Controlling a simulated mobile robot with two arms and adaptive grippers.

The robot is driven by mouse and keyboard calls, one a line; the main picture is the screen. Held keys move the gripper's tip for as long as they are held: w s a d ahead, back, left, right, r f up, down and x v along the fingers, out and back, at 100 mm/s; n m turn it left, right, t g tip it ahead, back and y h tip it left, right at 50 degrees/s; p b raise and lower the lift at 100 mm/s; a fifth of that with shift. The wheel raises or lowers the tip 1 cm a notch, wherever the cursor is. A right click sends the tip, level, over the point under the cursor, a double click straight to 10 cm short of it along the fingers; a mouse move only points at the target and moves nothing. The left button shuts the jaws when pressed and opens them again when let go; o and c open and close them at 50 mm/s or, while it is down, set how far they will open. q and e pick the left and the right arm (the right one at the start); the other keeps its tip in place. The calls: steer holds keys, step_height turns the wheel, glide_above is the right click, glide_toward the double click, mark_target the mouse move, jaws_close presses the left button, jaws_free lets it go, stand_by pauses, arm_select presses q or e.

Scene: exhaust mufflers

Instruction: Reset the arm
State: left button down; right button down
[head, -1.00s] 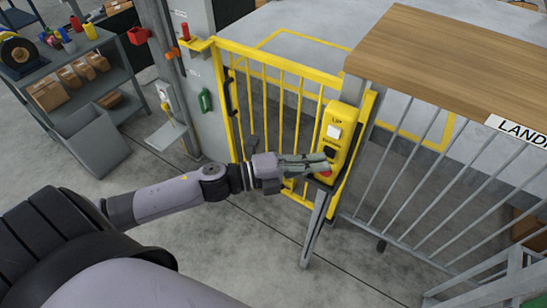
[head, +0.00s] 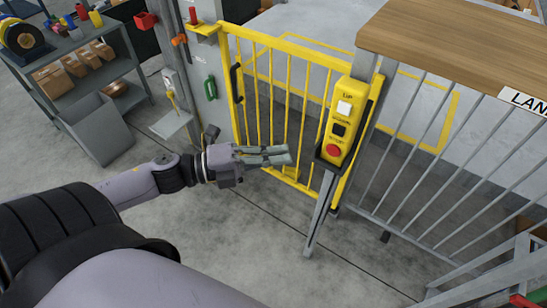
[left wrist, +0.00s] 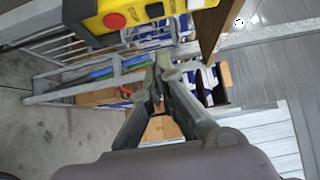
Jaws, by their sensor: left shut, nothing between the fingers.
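My left gripper (head: 266,156) is shut and empty. In the head view it is in front of the yellow gate, to the left of the yellow control box (head: 340,122) and apart from it. The box carries a white button, a black button and a red button (head: 333,151) on a grey post. In the left wrist view the closed fingers (left wrist: 160,62) point forward, with part of the yellow box (left wrist: 112,20) and its red button at the upper left. My right gripper is not in view.
The yellow gate (head: 288,101) stands behind the gripper. A grey railing with a wooden top (head: 460,48) is on the right. A grey shelf (head: 78,78) with boxes and a grey bin (head: 92,133) stand at the left. The concrete floor below the arm is clear.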

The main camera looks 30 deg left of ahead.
arm_select(q)
steer(key=shift+s+a, duration=0.25)
steer(key=shift+s, duration=0.05)
steer(key=w+a+f+n+t+y, duration=0.1)
steer(key=a+f+n+y, duration=0.55)
steer(key=f, duration=0.65)
steer(key=w+a+f+n+t+y, duration=0.1)
steer(key=a+f+n+y, duration=0.3)
steer(key=a+f+n, duration=0.5)
steer(key=s+a+f+n+g+y, duration=0.15)
steer(key=s+f, duration=0.25)
steer(key=f, duration=0.6)
steer(key=s+f+n+g+y, duration=0.2)
steer(key=s+f+g, duration=0.15)
steer(key=f, duration=0.65)
steer(key=s+d+f+n+g, duration=0.2)
steer(key=s+d+f, duration=0.3)
steer(key=s, duration=0.3)
steer(key=s+d+f+n+g, duration=0.2)
steer(key=s+d+f+g, duration=0.1)
steer(key=s+d+f, duration=0.2)
steer(key=s+d+f+n+g, duration=0.2)
steer(key=s+d+f, duration=0.3)
steer(key=s+f, duration=0.4)
steer(key=s+g, duration=0.1)
steer(key=s, duration=0.3)
steer(key=shift+d+h, duration=0.15)
steer(key=shift+h, duration=0.15)
